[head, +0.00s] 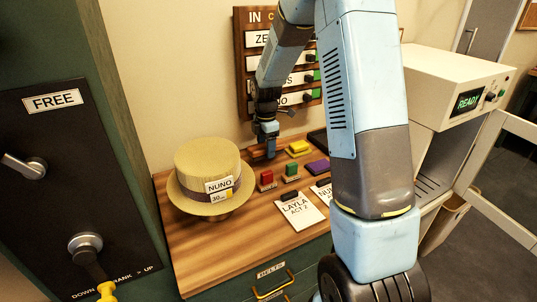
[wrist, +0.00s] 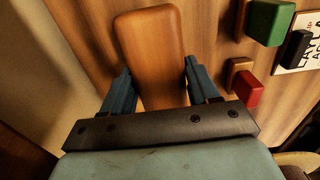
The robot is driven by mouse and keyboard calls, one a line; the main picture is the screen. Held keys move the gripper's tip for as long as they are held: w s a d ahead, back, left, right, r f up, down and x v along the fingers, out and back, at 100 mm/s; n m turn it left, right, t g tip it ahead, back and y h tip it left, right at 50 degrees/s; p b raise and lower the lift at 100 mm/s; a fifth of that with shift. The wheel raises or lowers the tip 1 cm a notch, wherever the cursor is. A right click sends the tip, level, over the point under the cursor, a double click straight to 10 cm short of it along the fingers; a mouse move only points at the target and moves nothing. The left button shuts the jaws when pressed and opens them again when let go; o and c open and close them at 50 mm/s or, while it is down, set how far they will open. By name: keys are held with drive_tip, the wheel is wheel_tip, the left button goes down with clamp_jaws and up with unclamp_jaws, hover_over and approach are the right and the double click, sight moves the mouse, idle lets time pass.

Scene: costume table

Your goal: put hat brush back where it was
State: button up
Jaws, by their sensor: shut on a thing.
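My gripper (head: 268,150) hangs low over the back of the wooden table, right of the straw hat. In the wrist view its blue fingers (wrist: 160,88) are shut on a smooth brown wooden block, which looks like the back of the hat brush (wrist: 150,45). The brush lies lengthwise between the fingers and extends beyond them. Its underside is hidden, and I cannot tell whether it touches the table. In the head view the brush is hard to make out against the wood.
The straw hat (head: 208,170) with a NUNO tag stands left. Red (head: 267,178), green (head: 291,170), yellow (head: 299,147) and purple (head: 317,167) blocks lie to the right, behind a LAYLA card (head: 299,210). A label board (head: 255,75) hangs behind. The table's front left (head: 215,250) is clear.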

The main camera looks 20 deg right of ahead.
drive_tip(key=shift+w+f, duration=0.25)
drive_tip(key=shift+f, duration=0.05)
drive_tip(key=shift+w+f, duration=0.1)
drive_tip(key=shift+f, duration=1.45)
drive_tip(key=shift+f, duration=0.1)
drive_tip(key=o, duration=1)
